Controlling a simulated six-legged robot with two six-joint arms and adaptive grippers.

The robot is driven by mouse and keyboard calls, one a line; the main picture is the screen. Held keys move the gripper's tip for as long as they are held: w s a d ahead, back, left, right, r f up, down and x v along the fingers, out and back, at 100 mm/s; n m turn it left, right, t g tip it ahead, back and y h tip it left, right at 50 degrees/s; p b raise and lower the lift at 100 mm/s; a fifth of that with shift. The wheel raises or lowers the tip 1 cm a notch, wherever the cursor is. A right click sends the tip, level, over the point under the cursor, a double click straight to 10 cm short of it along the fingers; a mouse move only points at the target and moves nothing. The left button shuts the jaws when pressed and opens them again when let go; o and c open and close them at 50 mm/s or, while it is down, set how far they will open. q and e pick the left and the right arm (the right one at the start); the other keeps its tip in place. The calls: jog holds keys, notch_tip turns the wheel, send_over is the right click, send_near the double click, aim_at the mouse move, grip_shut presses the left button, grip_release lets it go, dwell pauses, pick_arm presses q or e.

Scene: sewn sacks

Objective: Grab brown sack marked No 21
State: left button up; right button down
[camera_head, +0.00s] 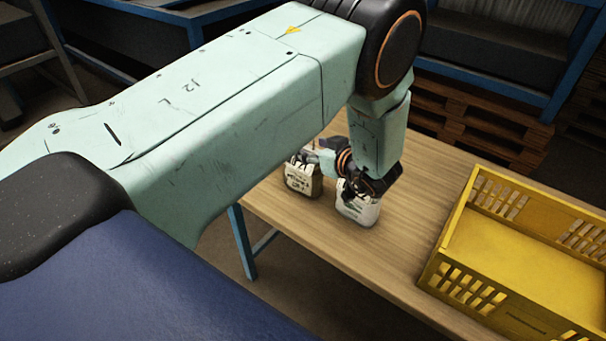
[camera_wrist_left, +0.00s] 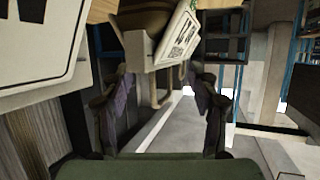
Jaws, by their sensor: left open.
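A small brown sack (camera_head: 302,180) with dark lettering on its front stands on the wooden table near its left edge. A white sack (camera_head: 358,208) stands to its right, closer to me. The lettering is too small to read in the head view. My left gripper (camera_head: 318,160) is open, behind the white sack and close to the brown one, partly hidden by its own wrist. In the left wrist view a sack with a pale label (camera_wrist_left: 180,38) shows beyond and between the open fingers (camera_wrist_left: 163,105). A large white sack face (camera_wrist_left: 35,45) fills the upper left. My right gripper is out of view.
A yellow crate (camera_head: 455,235) stands on the right of the table (camera_head: 400,262). Bare tabletop lies between the white sack and the crate. Wooden pallets (camera_head: 480,115) and blue-framed benches stand behind.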

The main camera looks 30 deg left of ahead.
pick_arm(q)
jog(key=shift+w+a+f+b, duration=0.2)
jog(key=shift+a+f+b, duration=0.15)
jog(key=shift+a+f, duration=0.1)
jog(key=shift+w+a+b, duration=0.15)
jog(key=shift+a+b, duration=0.2)
jog(key=shift+b, duration=0.05)
jog(key=shift+w+a+f, duration=0.1)
jog(key=shift+w+a, duration=0.1)
jog(key=shift+a, duration=0.15)
jog(key=shift+s+d, duration=0.15)
jog(key=shift+d, duration=0.05)
jog(key=c, duration=0.6)
jog(key=shift+a, duration=0.15)
jog(key=c, duration=0.5)
grip_shut()
